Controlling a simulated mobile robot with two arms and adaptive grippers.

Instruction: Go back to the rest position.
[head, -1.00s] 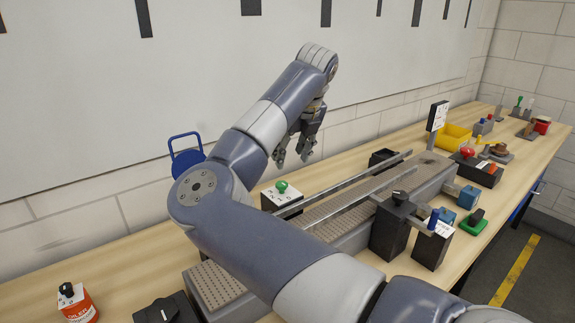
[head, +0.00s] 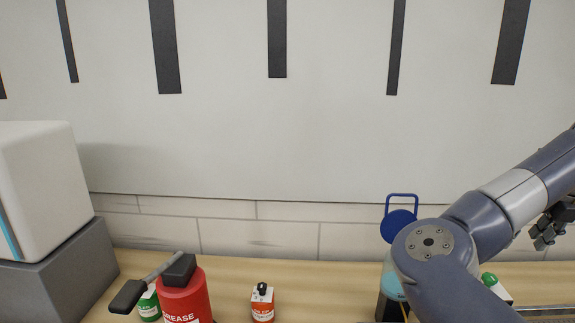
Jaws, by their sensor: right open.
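My right arm reaches in from the lower right of the head view, its elbow bent. My right gripper (head: 549,228) is at the right edge, partly cut off by the frame, with its fingers pointing down in front of the wall. It is open, and I see nothing in it. My left gripper is not in view.
A red grease can (head: 186,297) with a black handle stands at the lower left, hiding part of a green can (head: 148,306). A small red-and-white bottle (head: 263,303) stands on the wooden bench (head: 325,286). A white machine (head: 45,182) on a grey base is far left. A green button (head: 489,279) sits near my arm.

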